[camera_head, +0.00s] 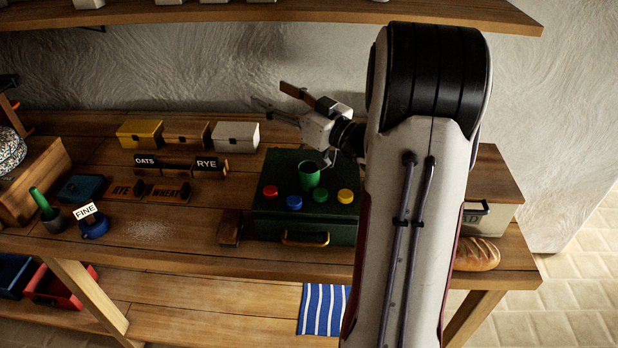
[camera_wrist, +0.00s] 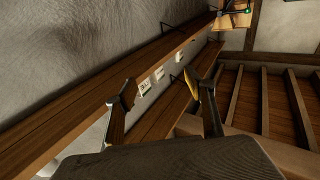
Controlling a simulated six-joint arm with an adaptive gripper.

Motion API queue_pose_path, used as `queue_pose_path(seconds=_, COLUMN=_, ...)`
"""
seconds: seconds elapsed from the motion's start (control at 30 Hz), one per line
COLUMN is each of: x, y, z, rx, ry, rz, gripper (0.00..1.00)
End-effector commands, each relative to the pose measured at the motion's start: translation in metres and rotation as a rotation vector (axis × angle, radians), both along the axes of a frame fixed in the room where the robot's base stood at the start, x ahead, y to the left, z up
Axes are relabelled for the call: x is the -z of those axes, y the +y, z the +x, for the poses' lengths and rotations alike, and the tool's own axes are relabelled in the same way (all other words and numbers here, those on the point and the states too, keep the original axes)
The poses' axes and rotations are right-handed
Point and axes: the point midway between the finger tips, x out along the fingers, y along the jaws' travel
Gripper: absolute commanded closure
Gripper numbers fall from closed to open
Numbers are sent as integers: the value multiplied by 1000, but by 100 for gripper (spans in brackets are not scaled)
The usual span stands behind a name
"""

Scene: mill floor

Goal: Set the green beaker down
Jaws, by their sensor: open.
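The green beaker (camera_head: 309,175) stands upright on the lid of a dark green box (camera_head: 265,217), behind several coloured knobs or caps. My gripper (camera_head: 273,98) is above and behind the beaker, apart from it, with its fingers spread and pointing left. In the wrist view my gripper (camera_wrist: 160,95) is open, with nothing between its fingers. The wrist view faces the shelf, wall and ceiling, and the beaker is not in it. My arm covers the right end of the green box.
Yellow, brown and white boxes (camera_head: 235,135) stand at the back of the wooden bench. A shelf (camera_head: 300,12) runs above. A bread loaf (camera_head: 476,254) lies at the right end. A blue mug (camera_head: 93,225) labelled FINE stands left.

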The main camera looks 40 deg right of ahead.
Motion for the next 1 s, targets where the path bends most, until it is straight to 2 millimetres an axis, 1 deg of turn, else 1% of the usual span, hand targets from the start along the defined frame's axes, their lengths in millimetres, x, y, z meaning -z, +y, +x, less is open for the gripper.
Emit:
queue_pose_path(seconds=0.03, x=4, y=-5, z=-7, rx=-12, ry=20, rz=-11, gripper=46)
queue_pose_path(seconds=0.27, x=27, y=-15, z=-39, rx=-89, ry=134, rz=-55, gripper=46)
queue_pose_path(seconds=0.6, x=67, y=-34, z=-97, rx=-173, ry=323, rz=-108, gripper=46)
queue_pose_path(seconds=1.0, x=98, y=-50, z=-149, rx=-219, ry=477, rz=-138, gripper=46)
